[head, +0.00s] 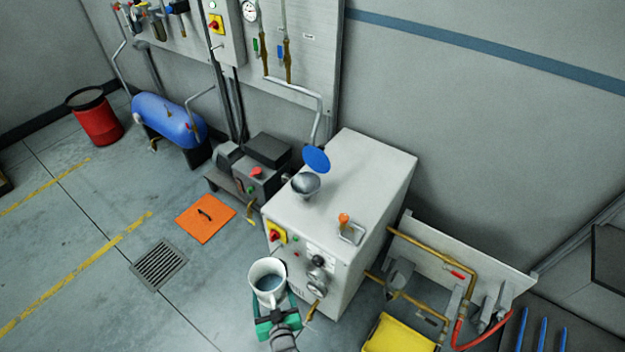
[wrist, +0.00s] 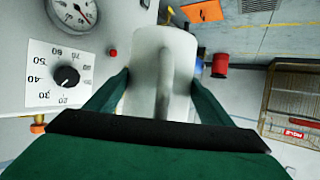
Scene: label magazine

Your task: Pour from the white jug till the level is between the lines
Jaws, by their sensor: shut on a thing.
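My gripper (head: 276,319) is shut on the white jug (head: 256,270), and its green fingers lie on both sides of the jug's handle in the wrist view (wrist: 163,100). The jug is upright and holds grey-blue liquid (head: 269,283). It is in front of the white cabinet (head: 370,185), below the cabinet's top. On top of the cabinet is a round metal filler cup (head: 306,184) with a blue lid (head: 316,159) standing open beside it. A dial gauge (head: 317,284) is on the cabinet front. No level lines can be made out.
A knob with a number scale (wrist: 66,77) is left of the jug in the wrist view. An orange-topped fitting (head: 344,219) stands on the cabinet top. A yellow bin (head: 400,335) and brass pipes (head: 430,243) are to the right.

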